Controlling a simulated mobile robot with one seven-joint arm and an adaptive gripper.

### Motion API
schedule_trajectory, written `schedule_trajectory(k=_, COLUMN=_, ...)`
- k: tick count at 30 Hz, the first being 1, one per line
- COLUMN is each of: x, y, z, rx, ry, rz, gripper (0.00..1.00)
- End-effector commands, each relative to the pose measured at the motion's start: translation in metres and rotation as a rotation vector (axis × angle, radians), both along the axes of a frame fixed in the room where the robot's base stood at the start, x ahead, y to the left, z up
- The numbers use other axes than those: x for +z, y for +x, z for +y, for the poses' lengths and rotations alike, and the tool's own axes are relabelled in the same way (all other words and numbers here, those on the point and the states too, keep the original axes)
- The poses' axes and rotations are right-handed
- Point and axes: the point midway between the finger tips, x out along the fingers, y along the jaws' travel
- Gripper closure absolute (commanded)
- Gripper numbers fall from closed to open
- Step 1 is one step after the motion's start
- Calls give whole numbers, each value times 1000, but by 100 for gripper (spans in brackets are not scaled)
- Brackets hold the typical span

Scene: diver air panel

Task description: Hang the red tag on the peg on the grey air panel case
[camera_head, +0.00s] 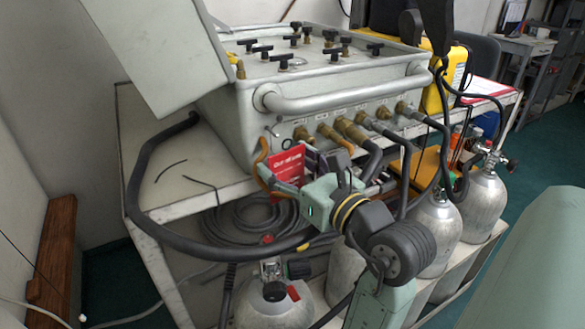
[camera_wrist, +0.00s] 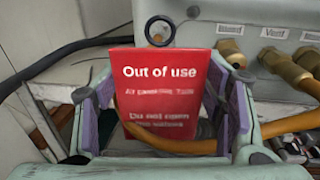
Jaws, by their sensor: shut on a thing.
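The red tag (camera_head: 287,165) is upright in front of the grey air panel case (camera_head: 238,125), below its left front corner. In the wrist view the tag (camera_wrist: 166,75) reads "Out of use", and a dark ring (camera_wrist: 160,30) stands at its top edge. My gripper (camera_head: 292,185) is shut on the tag, with one finger at each side in the wrist view (camera_wrist: 163,120). A small metal piece (camera_head: 272,131) on the case front, just above and left of the tag, looks like the peg. I cannot tell the gap between ring and peg.
An orange hose (camera_wrist: 240,132) crosses in front of the tag's lower part in the wrist view. Brass fittings (camera_head: 350,129) with hoses line the case front to the right. A handle bar (camera_head: 340,97) runs above. Gas cylinders (camera_head: 272,306) stand below.

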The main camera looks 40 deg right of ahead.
Motion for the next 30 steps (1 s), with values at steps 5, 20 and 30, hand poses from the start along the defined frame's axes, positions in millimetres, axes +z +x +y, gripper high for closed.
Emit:
schedule_trajectory(k=5, x=-1, y=9, z=-2, rx=0, ry=0, rz=1, gripper=55)
schedule_trajectory(k=20, x=-1, y=17, z=-4, rx=-1, ry=1, rz=0, gripper=55)
schedule_trajectory(k=30, x=-1, y=17, z=-4, rx=-1, ry=1, rz=1, gripper=55)
